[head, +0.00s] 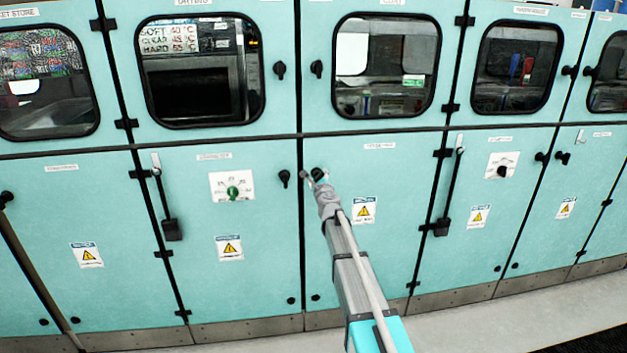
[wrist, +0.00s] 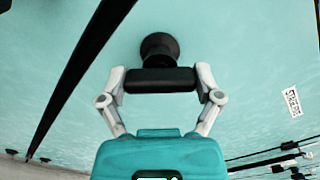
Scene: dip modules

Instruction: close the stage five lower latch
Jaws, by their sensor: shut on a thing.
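The lower latch (head: 318,173) is a black turn handle on the pale teal lower panel in the middle of the head view, just right of a dark vertical seam. My gripper (head: 316,178) covers part of it there. In the wrist view the latch has a round black base (wrist: 158,47) and a black bar (wrist: 163,80) lying level across the picture. My gripper (wrist: 161,82) is shut on this bar, with one fingertip at each end. The lower panel (head: 395,240) looks flush with its neighbours. Its small label is too blurred to read.
Another black latch (head: 285,177) sits on the panel to the left, across the seam. A panel with a green knob (head: 233,191) is further left. A long lever (head: 451,190) hangs to the right. Upper doors have windows (head: 385,65). The floor (head: 480,325) in front is clear.

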